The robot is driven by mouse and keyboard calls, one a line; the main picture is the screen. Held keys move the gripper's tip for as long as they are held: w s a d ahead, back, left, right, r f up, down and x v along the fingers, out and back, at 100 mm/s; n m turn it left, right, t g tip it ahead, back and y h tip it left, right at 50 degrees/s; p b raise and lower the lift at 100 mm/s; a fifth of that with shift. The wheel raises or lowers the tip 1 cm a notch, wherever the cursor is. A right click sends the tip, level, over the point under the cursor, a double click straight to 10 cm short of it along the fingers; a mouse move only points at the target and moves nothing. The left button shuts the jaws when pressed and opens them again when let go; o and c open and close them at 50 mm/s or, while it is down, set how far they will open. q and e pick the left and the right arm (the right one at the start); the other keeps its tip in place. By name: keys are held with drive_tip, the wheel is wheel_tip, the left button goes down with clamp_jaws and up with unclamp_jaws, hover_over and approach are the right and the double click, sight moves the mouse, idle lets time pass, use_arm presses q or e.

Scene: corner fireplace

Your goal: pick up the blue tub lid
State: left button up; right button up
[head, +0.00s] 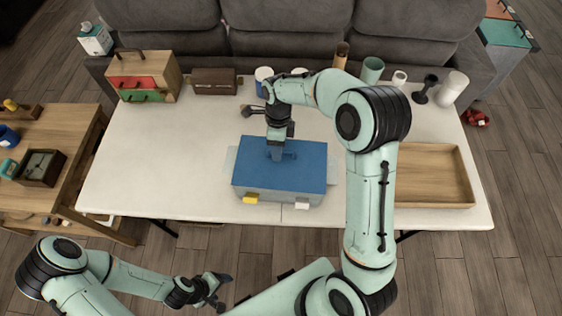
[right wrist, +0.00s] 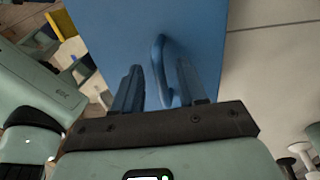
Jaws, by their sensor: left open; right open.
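The blue tub lid (head: 307,176) lies on a pale grey-blue tub (head: 275,196) in the middle of the white table. A raised blue handle stands on the lid; in the right wrist view the handle (right wrist: 162,72) shows close to my fingers. My right gripper (head: 277,155) points down over the lid at the handle. In the right wrist view its fingers (right wrist: 160,90) are apart, with the handle between them or just beyond; contact cannot be told. My left gripper (head: 218,290) is open and empty, low in front of the table.
A wooden tray (head: 436,150) lies on the table to the right. A small drawer chest (head: 144,76), a brown box (head: 214,81) and several cups and rolls line the back edge, before a grey sofa (head: 280,28). The table's left part is clear.

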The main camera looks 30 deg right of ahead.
clamp_jaws()
